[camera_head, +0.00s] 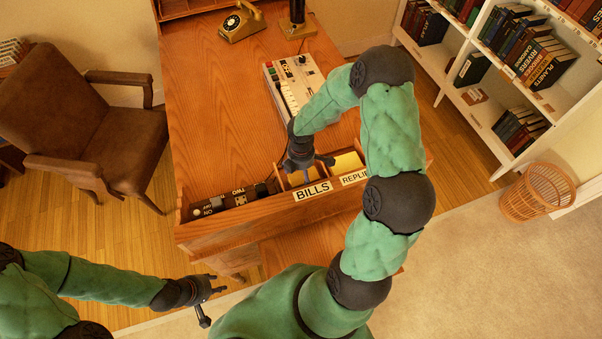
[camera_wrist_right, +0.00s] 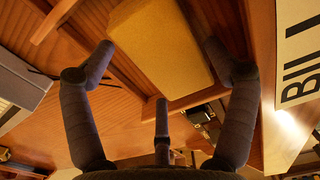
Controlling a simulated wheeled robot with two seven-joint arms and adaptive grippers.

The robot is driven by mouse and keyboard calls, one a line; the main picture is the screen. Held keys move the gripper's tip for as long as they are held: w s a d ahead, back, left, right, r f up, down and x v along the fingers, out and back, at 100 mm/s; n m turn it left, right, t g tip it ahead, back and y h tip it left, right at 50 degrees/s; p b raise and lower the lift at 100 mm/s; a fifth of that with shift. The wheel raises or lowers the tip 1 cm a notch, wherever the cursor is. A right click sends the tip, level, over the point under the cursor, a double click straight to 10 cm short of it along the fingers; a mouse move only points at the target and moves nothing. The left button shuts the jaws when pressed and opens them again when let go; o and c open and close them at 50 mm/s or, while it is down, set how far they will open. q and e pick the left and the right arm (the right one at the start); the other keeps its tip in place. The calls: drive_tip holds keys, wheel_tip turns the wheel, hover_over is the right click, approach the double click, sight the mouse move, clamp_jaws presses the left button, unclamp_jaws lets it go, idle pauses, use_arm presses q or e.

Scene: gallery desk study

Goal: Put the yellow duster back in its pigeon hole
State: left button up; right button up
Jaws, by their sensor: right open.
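A yellow block-like thing (camera_wrist_right: 160,45), which may be the duster, lies in a wooden compartment beside the BILLS label. My right gripper (camera_head: 306,168) is over the BILLS compartment. In the right wrist view its open fingers (camera_wrist_right: 160,62) are spread to either side of the yellow block; contact is unclear. My left gripper (camera_head: 212,304) is open and empty, low in front of the desk.
A brown chair (camera_head: 85,115), bookshelf (camera_head: 465,95) and wicker basket (camera_head: 537,192) stand around. The desk's left half is clear.

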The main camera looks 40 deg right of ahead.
sight(301, 174)
wheel_tip(301, 174, up, 10)
drive_tip(key=p, duration=0.2)
drive_tip(key=shift+r, duration=0.15)
